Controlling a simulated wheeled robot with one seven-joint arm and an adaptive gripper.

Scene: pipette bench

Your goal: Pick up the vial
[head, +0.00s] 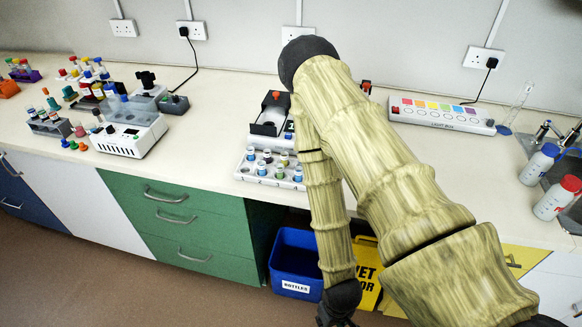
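Several small vials (262,168) with coloured caps stand in a pale tray (247,178) near the bench's front edge, in the middle of the head view. More capped vials or tubes (42,114) stand in a rack at the left. I cannot tell which one is the task's vial. My gripper (338,321) is at the bottom edge of the picture, in front of the bench and to the right of the tray. Its dark fingers are small and partly cut off, so I cannot tell open from shut. My arm hides the bench right of the tray.
A white device (130,138) stands at the left, and a light box (440,115) at the back right. White bottles with blue and red caps (538,168) stand at the right. A blue bin (293,254) sits below the bench. Bare bench lies left of the tray.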

